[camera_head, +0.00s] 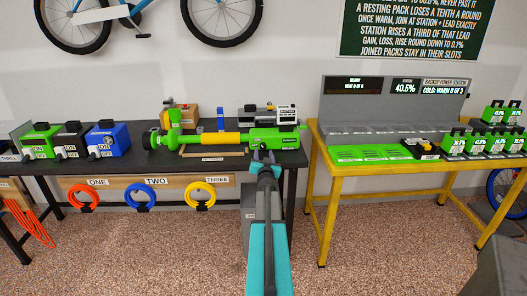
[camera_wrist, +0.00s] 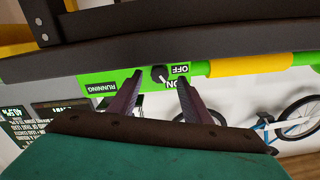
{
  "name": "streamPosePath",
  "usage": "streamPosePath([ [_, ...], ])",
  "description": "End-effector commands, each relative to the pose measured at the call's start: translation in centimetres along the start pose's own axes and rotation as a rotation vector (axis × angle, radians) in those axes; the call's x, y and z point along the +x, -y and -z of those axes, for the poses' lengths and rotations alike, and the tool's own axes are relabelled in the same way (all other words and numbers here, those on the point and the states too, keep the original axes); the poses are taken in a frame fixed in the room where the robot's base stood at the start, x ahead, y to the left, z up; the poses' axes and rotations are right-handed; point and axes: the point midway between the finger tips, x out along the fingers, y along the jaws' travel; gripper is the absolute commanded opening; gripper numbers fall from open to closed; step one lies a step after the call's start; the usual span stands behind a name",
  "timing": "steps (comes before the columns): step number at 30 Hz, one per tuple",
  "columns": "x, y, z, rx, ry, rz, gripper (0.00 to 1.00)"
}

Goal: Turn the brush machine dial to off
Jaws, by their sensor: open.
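The brush machine (camera_head: 225,139) is a long green body with a yellow sleeve, lying on the dark table. In the wrist view its green panel (camera_wrist: 205,68) appears upside down, with OFF, ON and RUNNING labels. The dial (camera_wrist: 159,73) is a small round black knob with a pale pointer that seems to slant toward the ON label. My gripper (camera_wrist: 160,78) is open, its two dark fingers on either side of the dial in the picture; I cannot tell whether they touch it. In the head view my gripper (camera_head: 264,156) is at the machine's right part and the dial cannot be made out.
Green, black and blue boxes (camera_head: 106,138) stand at the table's left. Coloured hose coils (camera_head: 143,194) hang under its front. A yellow table (camera_head: 345,171) to the right holds a power station (camera_head: 395,105) and several green packs (camera_head: 480,143). A dark bar (camera_wrist: 45,20) crosses the wrist view's upper left.

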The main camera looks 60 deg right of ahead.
Motion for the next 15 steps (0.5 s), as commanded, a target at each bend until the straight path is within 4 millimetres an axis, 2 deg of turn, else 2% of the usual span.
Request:
streamPosePath([
  [6,1.9,0.0,0.0,0.000,0.000,0.000,0.44],
  [15,3.1,0.0,0.0,0.000,0.000,0.000,0.44],
])
